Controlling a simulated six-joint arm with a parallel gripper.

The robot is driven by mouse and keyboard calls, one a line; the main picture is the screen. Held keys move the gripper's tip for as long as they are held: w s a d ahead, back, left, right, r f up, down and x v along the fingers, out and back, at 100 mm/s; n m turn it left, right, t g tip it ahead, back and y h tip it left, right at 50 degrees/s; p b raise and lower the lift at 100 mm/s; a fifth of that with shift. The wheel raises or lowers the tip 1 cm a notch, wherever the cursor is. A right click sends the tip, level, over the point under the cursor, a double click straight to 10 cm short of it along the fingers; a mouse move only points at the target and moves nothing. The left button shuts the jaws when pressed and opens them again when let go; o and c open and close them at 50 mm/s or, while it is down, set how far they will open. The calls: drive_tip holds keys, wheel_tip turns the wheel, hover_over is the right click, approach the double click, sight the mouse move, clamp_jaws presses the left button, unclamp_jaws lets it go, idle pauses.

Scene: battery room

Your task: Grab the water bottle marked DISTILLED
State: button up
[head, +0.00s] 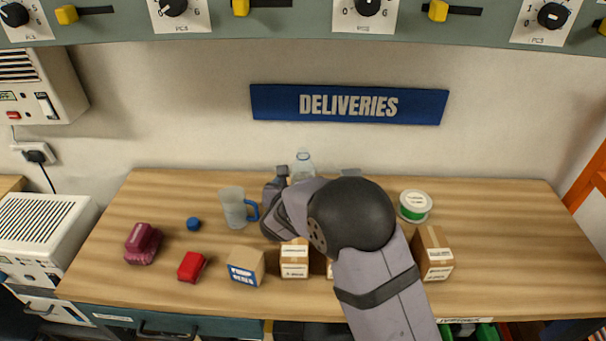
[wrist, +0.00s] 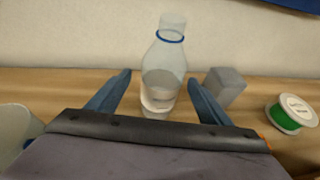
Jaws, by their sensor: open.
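A clear bottle with a blue neck ring (wrist: 165,75) stands upright on the bench in the wrist view, partly filled with clear liquid. In the head view only its top (head: 303,165) shows above my arm. No label or marking on it can be read. My gripper (wrist: 160,85) is open, with its two blue-grey fingers on either side of the bottle's lower part in the picture. I cannot tell whether they touch it. In the head view my gripper (head: 276,185) is in front of the bottle, mostly hidden by my wrist.
A clear jug with a blue handle (head: 233,207) stands left of my gripper. A grey block (wrist: 225,86) and a green spool (head: 415,205) are to the right. Small boxes (head: 295,260) line the bench front. The bench's right back is clear.

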sight(304, 148)
drive_tip(key=shift+p+x, duration=1.65)
drive_tip(key=shift+x, duration=2)
drive_tip(key=shift+s+d+f, duration=0.1)
drive_tip(key=shift+d, duration=0.05)
drive_tip(key=c, duration=1.3)
drive_tip(key=shift+c, duration=0.2)
drive_tip(key=shift+r+b, duration=0.85)
drive_tip(key=shift+r, duration=4.1)
drive_tip(key=shift+r, duration=0.1)
